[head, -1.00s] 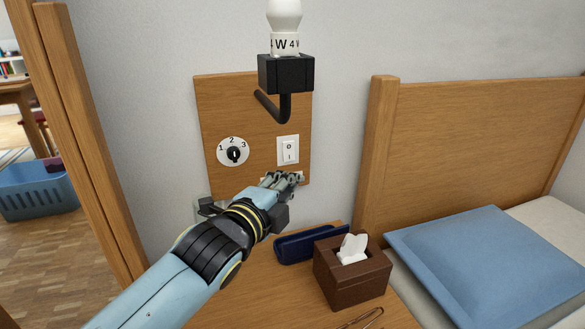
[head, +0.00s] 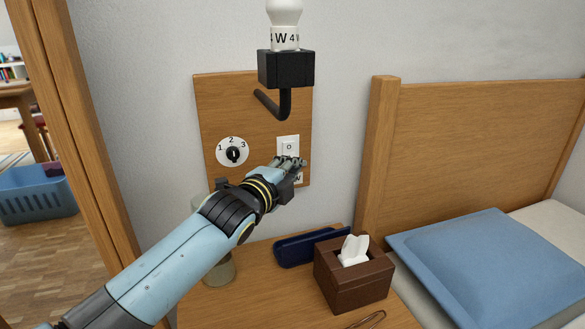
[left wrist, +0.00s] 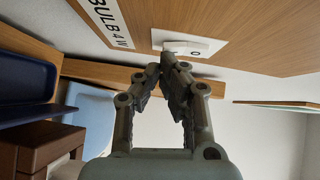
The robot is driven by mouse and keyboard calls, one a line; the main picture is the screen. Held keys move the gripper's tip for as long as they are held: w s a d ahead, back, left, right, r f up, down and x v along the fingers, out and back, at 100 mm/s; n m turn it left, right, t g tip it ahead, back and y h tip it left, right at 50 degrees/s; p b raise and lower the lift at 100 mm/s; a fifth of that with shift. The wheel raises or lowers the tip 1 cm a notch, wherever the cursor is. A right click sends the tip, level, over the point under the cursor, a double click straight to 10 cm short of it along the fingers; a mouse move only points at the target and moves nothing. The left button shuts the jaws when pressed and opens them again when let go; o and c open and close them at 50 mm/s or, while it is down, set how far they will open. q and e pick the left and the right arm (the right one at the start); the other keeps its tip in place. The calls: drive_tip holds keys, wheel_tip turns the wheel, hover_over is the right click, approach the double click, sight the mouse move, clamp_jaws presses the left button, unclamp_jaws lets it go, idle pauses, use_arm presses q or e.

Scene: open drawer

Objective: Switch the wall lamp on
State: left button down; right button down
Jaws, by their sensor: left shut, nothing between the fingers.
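The wall lamp has a white bulb (head: 285,12), cut off by the top edge, on a black holder (head: 286,69); I cannot tell whether it glows. Below it, a white rocker switch (head: 288,144) sits on the wooden wall panel (head: 215,100). Its upper "0" half shows; my left gripper hides its lower half. My left gripper (head: 300,162) is shut and empty, fingertips in front of the switch's lower part. In the left wrist view the fingertips (left wrist: 167,62) are close to the switch (left wrist: 195,46); contact cannot be told. My right gripper is not in view.
A numbered dial (head: 233,152) is left of the switch. On the nightstand (head: 255,295) are a dark blue case (head: 295,249), a brown tissue box (head: 352,284) and a partly hidden jar (head: 222,271). A bed headboard (head: 480,150) stands at right.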

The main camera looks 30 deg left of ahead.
use_arm(q)
drive_tip(key=shift+w+a, duration=0.2)
drive_tip(key=s, duration=1.2)
drive_tip(key=shift+d+r, duration=0.35)
drive_tip(key=shift+r, duration=0.1)
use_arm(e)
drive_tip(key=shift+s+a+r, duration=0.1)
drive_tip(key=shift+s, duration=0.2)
